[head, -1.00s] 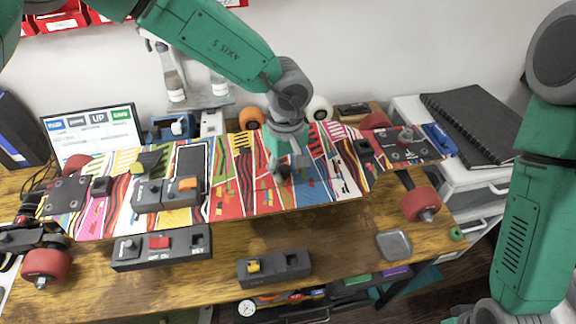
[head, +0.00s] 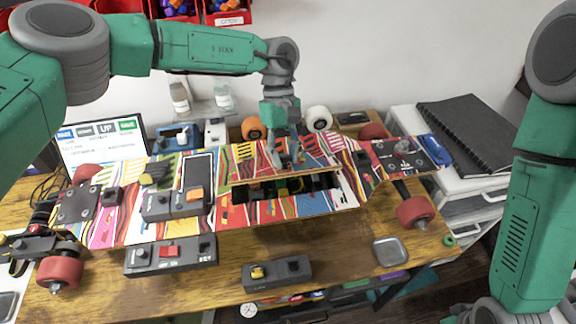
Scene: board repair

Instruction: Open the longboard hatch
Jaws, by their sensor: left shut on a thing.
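My left gripper (head: 287,160) comes from above and is shut on the hatch. Its fingertips are partly hidden. My right arm stands at the right edge, and its gripper (head: 470,314) is only partly in view at the bottom; its fingers cannot be made out.
Dark switch boxes lie on the board (head: 175,202) and in front of it (head: 170,255) (head: 277,273). A grey metal tray (head: 391,251) lies at the right front. A screen (head: 103,142), loose orange (head: 252,128) and white (head: 318,118) wheels and a black notebook (head: 470,133) stand behind.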

